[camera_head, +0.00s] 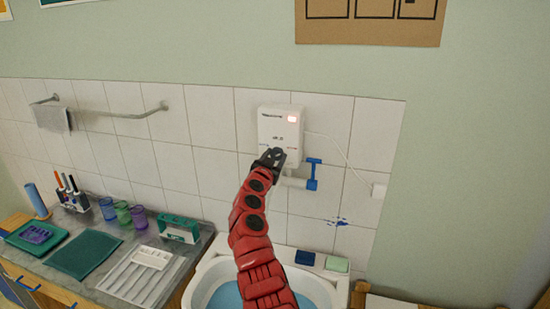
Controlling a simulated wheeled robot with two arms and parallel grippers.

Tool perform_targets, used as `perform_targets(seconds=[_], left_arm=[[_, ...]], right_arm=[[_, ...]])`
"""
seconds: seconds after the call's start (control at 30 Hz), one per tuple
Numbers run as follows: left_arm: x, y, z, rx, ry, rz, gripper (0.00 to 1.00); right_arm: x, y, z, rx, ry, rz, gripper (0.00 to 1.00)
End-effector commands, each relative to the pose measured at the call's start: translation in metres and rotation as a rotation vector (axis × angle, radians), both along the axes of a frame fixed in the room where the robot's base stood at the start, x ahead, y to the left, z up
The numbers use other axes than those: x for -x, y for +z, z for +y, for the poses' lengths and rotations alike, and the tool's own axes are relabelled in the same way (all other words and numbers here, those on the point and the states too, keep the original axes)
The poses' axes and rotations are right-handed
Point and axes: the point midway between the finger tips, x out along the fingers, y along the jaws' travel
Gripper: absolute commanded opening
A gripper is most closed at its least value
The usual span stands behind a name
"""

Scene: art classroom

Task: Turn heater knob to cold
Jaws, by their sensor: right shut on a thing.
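The white wall heater (281,125) is mounted on the tiles above the basin. My right gripper (274,156) is at the lower front of the heater, shut on the heater knob, which the gripper mostly hides. The knob's setting cannot be read from here. My red right arm comes up from the bottom of the picture, across the basin. My left gripper is not in view.
A blue tap handle (313,174) is just right of the gripper. A basin (322,288) is below. The counter at left holds a drying rack (143,279), several cups and a green mat (86,254). A towel rail (128,114) is on the wall.

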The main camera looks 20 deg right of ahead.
Motion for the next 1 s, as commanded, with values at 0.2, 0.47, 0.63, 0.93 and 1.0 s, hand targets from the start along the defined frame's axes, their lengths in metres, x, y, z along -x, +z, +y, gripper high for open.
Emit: perform_targets(seconds=[0.2, 0.47, 0.63, 0.93, 1.0], left_arm=[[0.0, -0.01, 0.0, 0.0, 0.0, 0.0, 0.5], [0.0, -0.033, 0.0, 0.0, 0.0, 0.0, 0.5], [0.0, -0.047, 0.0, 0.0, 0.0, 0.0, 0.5], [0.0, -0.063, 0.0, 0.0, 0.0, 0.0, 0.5], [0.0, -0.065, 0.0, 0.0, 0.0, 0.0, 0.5]], right_arm=[[0.0, -0.003, 0.0, 0.054, 0.0, 0.036, 0.0], [-0.001, -0.005, 0.0, 0.21, 0.001, 0.14, 0.0], [0.0, -0.005, 0.0, 0.342, -0.001, 0.23, 0.0], [-0.001, -0.003, 0.001, 0.578, 0.001, 0.391, 0.0], [-0.001, -0.002, 0.001, 0.632, 0.001, 0.427, 0.0]])
